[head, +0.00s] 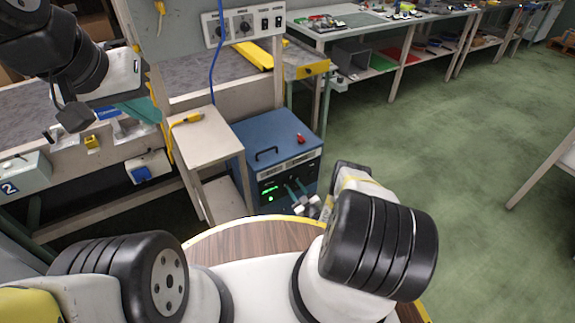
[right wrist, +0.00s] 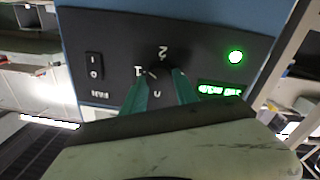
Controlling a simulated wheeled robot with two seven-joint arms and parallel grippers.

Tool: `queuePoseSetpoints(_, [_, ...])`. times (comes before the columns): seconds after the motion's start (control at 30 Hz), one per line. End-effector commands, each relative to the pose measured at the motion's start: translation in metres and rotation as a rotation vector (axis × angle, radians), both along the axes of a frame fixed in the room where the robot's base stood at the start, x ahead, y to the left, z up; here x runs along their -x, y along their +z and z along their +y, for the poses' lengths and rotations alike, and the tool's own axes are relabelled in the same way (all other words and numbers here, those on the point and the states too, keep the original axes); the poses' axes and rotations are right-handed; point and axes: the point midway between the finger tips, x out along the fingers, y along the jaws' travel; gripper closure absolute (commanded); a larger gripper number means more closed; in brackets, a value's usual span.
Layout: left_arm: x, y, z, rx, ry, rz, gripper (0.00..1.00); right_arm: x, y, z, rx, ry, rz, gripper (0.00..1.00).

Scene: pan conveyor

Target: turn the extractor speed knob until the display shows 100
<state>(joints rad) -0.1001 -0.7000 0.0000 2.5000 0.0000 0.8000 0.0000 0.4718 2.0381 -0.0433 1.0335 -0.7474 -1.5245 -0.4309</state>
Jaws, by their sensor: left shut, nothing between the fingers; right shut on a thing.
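The extractor is a blue box (head: 282,137) on the floor, with a black front panel that carries a small green display (head: 268,189). In the right wrist view the display (right wrist: 220,89) is lit, but I cannot read its number. The dark speed knob (right wrist: 158,70) sits by the printed numbers 1 and 2. My right gripper (right wrist: 161,76) is shut on it, one teal finger on each side. The fingers partly hide the knob and its scale. In the head view my right gripper (head: 294,190) is at the panel. My left gripper (head: 142,109) is shut and empty at the left, over the bench edge.
A round green light (right wrist: 236,57) and a fan rocker switch (right wrist: 94,66) are on the same panel. A small beige table (head: 200,140) with a yellow tool stands left of the extractor. A red object (head: 300,138) lies on the extractor's top. Green floor (head: 440,150) is open at right.

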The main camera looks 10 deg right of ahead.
Motion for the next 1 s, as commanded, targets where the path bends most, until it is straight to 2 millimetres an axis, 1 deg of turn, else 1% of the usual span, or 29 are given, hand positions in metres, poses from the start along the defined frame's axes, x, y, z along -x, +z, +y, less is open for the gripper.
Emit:
queuePoseSetpoints(0.3, [0.000,0.000,0.000,0.000,0.000,0.000,1.00,0.001,-0.001,0.000,0.017,-0.002,-0.005,1.00])
queuePoseSetpoints(0.33, [0.000,0.000,0.000,0.000,0.000,0.000,1.00,0.001,-0.001,0.000,0.017,-0.002,-0.005,0.61])
queuePoseSetpoints(0.4, [0.000,0.000,0.000,0.000,0.000,0.000,1.00,0.001,-0.001,0.000,0.017,-0.002,-0.005,0.47])
queuePoseSetpoints(0.43, [0.000,0.000,0.000,0.000,0.000,0.000,1.00,0.001,-0.001,0.000,0.016,-0.002,-0.004,0.43])
queuePoseSetpoints(0.77, [0.000,0.000,0.000,0.000,0.000,0.000,1.00,0.002,-0.001,-0.001,0.016,0.000,-0.005,0.43])
queuePoseSetpoints(0.87, [0.000,0.000,0.000,0.000,0.000,0.000,1.00,0.011,-0.001,-0.004,0.016,-0.001,-0.004,0.43])
queuePoseSetpoints(1.0, [0.000,0.000,0.000,0.000,0.000,0.000,1.00,0.033,-0.002,-0.010,0.015,-0.001,-0.002,0.43])
